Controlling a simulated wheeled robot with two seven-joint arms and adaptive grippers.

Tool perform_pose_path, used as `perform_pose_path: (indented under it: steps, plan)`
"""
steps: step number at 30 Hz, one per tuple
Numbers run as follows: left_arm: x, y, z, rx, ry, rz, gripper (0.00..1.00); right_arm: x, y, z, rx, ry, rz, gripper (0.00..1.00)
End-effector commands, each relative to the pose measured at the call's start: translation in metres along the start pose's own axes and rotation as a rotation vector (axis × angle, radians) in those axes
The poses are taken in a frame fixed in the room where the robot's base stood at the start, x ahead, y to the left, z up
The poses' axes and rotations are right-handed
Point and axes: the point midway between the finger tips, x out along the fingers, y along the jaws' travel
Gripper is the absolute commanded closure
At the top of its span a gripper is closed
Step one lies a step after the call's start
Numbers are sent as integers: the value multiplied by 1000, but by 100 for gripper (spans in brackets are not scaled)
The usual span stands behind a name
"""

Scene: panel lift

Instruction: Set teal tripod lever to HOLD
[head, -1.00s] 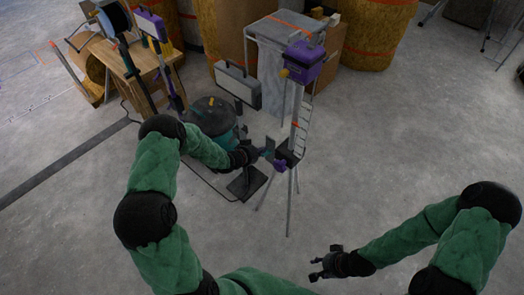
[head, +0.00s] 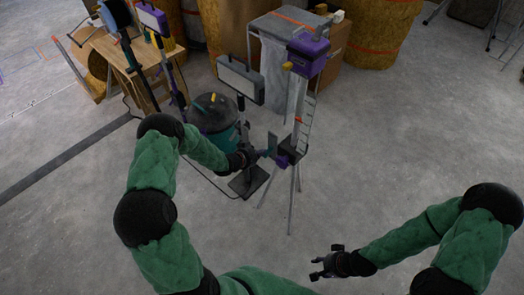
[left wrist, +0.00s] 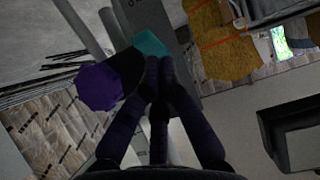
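The tripod (head: 290,200) stands in the middle of the head view, with a grey column and a purple top unit (head: 308,52). Low on it, a short teal lever (head: 265,153) sits beside a purple hub (head: 281,161). The left wrist view shows the teal lever (left wrist: 150,44) joined by a dark part to the purple hub (left wrist: 99,87). My left gripper (left wrist: 159,66) has its fingertips together at the teal lever's near edge. I cannot tell whether the lever is pinched between them. No HOLD marking is readable. My right gripper (head: 325,262) is open and empty, over bare floor.
A work lamp (head: 240,80) on a stand and a dark teal drum (head: 212,115) stand left of the tripod. A wooden workbench (head: 120,62) is further left. A grey cart (head: 270,60) and large tan barrels (head: 370,38) stand behind. The floor at right is clear.

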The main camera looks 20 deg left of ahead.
Motion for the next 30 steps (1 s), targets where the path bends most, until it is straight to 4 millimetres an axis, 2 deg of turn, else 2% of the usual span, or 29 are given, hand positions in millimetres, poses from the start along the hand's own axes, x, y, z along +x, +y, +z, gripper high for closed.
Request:
perform_pose_path:
  steps: [20, 30]
  plan:
    - [-8, 0, -15, 1, 2, 0, 100, -11, -4, 0, 0, 0, 0, 60]
    - [-8, 0, -15, 1, 2, 0, 100, -10, -4, 0, 0, 0, 0, 60]
